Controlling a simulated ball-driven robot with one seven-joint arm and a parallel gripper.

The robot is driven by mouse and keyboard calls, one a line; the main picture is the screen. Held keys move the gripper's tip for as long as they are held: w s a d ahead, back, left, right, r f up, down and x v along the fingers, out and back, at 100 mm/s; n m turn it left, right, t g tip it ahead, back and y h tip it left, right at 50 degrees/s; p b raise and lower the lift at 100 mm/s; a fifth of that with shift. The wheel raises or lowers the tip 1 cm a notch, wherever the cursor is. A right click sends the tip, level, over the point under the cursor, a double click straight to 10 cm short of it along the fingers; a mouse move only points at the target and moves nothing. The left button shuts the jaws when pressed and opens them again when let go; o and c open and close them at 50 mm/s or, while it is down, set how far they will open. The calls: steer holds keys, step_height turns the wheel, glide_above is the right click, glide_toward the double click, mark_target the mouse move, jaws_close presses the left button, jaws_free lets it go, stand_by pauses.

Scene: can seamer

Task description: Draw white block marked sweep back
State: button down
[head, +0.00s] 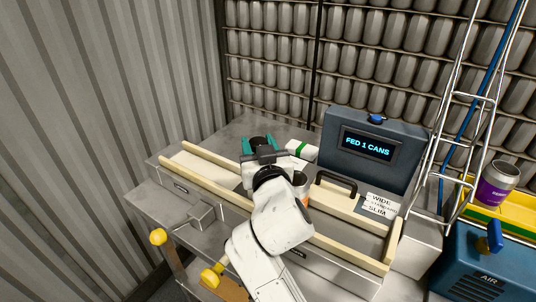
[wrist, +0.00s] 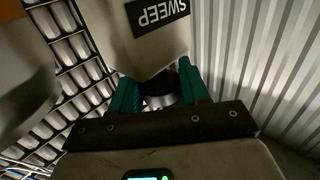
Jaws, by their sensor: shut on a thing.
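The block marked SWEEP (wrist: 150,42) fills the top middle of the wrist view, its black label upside down. A dark round knob (wrist: 160,88) lies just below it, between the teal fingers of my gripper (wrist: 161,92). The fingers are shut on this knob. In the head view my gripper (head: 260,146) is over the left half of the bench channel, with the dark knob between its fingers. The block is mostly hidden there by my gripper and wrist, and I cannot make out its label.
Cream rails (head: 212,188) edge the channel on the metal bench. A white piece with a green band (head: 301,149) lies right of my gripper. A dark console (head: 372,150) reads FED 1 CANS. A black handle (head: 337,184) stands before it. A purple can (head: 495,185) sits far right.

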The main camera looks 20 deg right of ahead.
steer(key=w+a+b, duration=0.3)
steer(key=w, duration=0.2)
steer(key=shift+a, duration=0.35)
steer(key=c, duration=0.6)
jaws_free()
steer(key=s+a+b, duration=0.1)
steer(key=s, duration=0.9)
steer(key=shift+s+a, duration=0.35)
